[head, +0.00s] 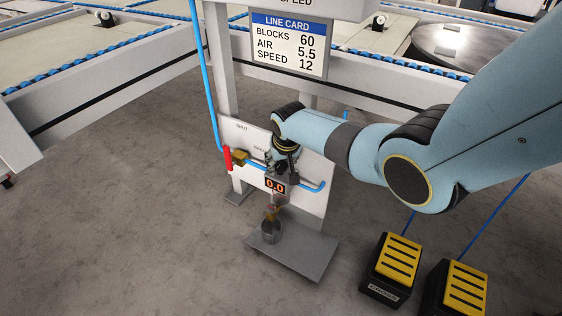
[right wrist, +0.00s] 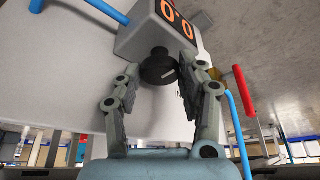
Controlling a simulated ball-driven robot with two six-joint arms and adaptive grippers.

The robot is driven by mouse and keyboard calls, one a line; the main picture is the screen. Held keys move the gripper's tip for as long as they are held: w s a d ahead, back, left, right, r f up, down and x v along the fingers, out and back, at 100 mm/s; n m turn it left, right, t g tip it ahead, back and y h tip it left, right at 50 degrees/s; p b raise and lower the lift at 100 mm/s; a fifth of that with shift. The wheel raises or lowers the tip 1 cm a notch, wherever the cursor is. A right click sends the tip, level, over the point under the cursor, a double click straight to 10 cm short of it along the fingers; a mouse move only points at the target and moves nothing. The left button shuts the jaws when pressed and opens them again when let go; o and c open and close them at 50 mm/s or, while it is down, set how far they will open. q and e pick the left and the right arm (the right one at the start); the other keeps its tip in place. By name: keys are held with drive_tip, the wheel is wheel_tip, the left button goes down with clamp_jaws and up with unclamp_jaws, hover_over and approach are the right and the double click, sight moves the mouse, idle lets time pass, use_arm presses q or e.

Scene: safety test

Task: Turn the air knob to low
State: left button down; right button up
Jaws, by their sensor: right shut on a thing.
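The readout also shows in the head view (head: 275,186), where the arm and gripper hide the knob. My right gripper (head: 283,167) is at the white panel, just above the readout. In the right wrist view its fingers (right wrist: 160,76) are shut on the knob, one on each side. The knob's low mark cannot be made out. My left gripper is in neither view.
A red valve handle (head: 228,158) and blue hose (head: 212,90) are left of my gripper. A line card (head: 289,45) reads blocks 60, air 5.5, speed 12. A small cup (head: 271,231) stands on a low grey plate (head: 305,257). Yellow pedals (head: 398,259) are on the floor at right.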

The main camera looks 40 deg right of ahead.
idle(0.3)
drive_tip(key=o, duration=1.1)
drive_tip(key=shift+o, duration=0.2)
drive_tip(key=shift+r, duration=0.15)
drive_tip(key=v, duration=1.1)
drive_tip(key=shift+s+r, duration=0.2)
drive_tip(key=shift+r, duration=0.15)
